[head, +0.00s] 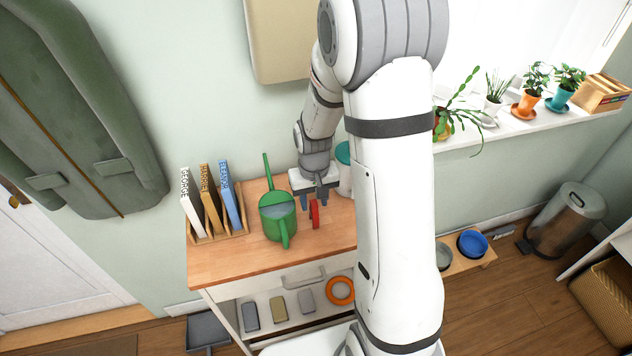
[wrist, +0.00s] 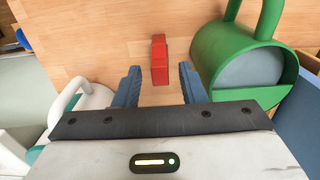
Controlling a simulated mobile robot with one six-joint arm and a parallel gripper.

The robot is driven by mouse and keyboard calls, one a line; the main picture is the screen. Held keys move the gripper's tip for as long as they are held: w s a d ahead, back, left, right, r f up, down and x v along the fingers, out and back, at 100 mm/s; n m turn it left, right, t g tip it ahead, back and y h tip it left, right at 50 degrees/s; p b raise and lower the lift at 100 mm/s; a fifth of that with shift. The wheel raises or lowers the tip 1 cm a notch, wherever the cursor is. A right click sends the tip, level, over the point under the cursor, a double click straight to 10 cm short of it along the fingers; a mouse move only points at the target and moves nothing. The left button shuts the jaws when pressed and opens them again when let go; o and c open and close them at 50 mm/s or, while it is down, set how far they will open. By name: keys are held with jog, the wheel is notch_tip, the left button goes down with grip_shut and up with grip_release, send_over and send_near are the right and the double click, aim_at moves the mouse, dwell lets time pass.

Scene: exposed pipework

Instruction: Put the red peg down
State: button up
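The red peg (head: 314,214) is on the wooden top of the cabinet (head: 222,264), to the right of the green watering can (head: 278,215). My gripper (head: 317,202) points down just above and behind the peg. In the wrist view, my gripper (wrist: 160,76) has its two blue-grey fingers spread apart. The red peg (wrist: 159,60) lies ahead of and partly between them, with a visible gap on each side. The gripper is open and holds nothing. My arm hides the right part of the cabinet top in the head view.
The watering can (wrist: 243,62) is close beside one finger in the wrist view. A white container with a teal lid (head: 343,168) stands behind the gripper. A wooden rack (head: 216,238) with several name-labelled books is at the left. The front of the cabinet top is clear.

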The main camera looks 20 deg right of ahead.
notch_tip(320, 180, up, 8)
jog(key=shift+r+b, duration=0.1)
jog(key=shift+b, duration=0.2)
jog(key=s+r+t, duration=0.3)
jog(key=s+r, duration=0.9)
jog(key=s, duration=0.4)
jog(key=shift+s+a+r, duration=0.15)
jog(key=shift+s+a, duration=0.05)
jog(key=shift+s, duration=0.4)
